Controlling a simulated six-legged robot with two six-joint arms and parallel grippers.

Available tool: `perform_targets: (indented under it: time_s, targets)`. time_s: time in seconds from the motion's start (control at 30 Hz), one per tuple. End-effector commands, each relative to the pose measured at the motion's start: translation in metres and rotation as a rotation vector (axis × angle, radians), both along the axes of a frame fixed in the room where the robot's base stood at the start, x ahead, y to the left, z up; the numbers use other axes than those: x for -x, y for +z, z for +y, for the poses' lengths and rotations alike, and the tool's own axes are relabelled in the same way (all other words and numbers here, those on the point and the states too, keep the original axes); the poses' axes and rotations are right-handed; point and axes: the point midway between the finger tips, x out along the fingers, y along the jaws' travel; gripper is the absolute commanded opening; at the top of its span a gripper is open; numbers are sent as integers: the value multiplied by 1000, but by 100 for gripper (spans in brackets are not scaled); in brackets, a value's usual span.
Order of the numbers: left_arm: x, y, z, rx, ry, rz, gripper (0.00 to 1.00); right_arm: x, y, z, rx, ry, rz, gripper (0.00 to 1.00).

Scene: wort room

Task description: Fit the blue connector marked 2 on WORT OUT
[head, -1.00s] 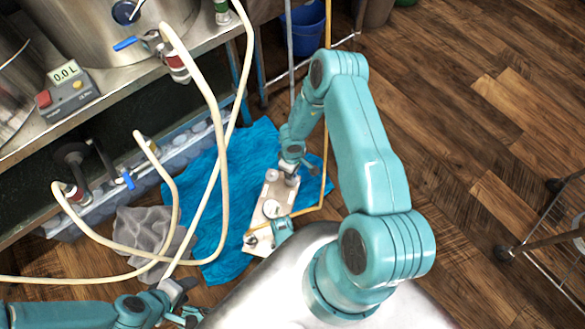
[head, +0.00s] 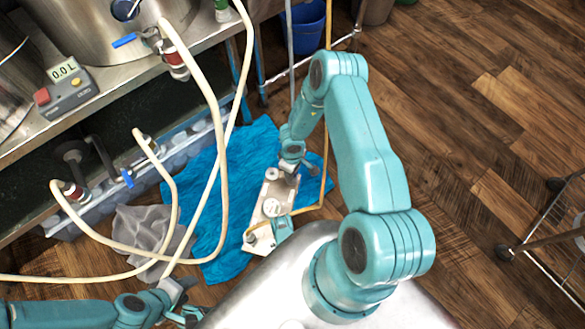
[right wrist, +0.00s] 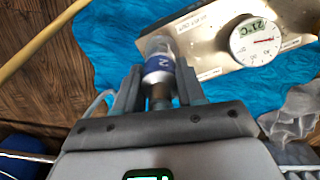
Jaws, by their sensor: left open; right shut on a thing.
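The blue connector marked 2 (right wrist: 158,66) is between the jaws of my right gripper (right wrist: 157,88), which is shut on it. Its clear end points at the corner of a metal plate with a round dial (right wrist: 215,40). I cannot tell whether it touches a port there. A small label on the plate is upside down and too small to read surely as WORT OUT. In the head view my right gripper (head: 291,166) is at the upper end of the plate (head: 262,230). My left gripper (head: 187,302) is open at the lower left, beside a pale hose.
Pale hoses (head: 222,150) loop across the left side. A blue cloth (head: 215,260) and a grey cloth (head: 150,232) lie around the plate. A blue bucket (head: 304,25) is behind.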

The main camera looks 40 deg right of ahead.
Motion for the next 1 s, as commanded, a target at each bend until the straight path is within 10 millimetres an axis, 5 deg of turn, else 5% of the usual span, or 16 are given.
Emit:
perform_targets:
  time_s: [0.77,0.8,0.87,0.9,1.0]
  targets:
    - [0,-12,0,0,0,0,43,0,-16,0,1,-1,-1,3]
    - [0,-12,0,0,0,0,43,0,-16,0,1,-1,-1,42]
    - [0,-11,0,0,0,0,43,0,-16,0,1,-1,-1,62]
    - [0,-11,0,0,0,0,43,0,-16,0,1,0,-1,69]
    - [0,-11,0,0,0,0,43,0,-16,0,1,0,-1,69]
